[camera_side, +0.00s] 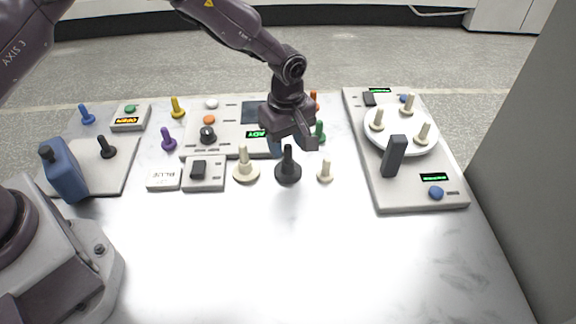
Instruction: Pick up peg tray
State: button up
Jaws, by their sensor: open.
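A round white tray (401,144) with several cream pegs standing on it rests on the grey panel (400,198) at the right. I take this to be the peg tray. A dark upright block (395,157) stands at its front edge and hides part of the rim; I cannot tell whether it is joined to the tray. My gripper (292,147) is open, well left of the tray, near the back middle of the table. It is just above or behind a black peg with a wide round base (288,174); the exact gap is unclear.
A cream peg with a wide base (246,172) and a small cream peg (325,173) flank the black one. A switch box (204,174) and a control panel (230,147) lie to the left. A blue block (64,170) stands far left. The front table is clear.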

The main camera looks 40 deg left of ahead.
aim_at(288, 160)
jog(key=shift+f, duration=1.35)
grip_shut()
jog(key=shift+r, duration=0.1)
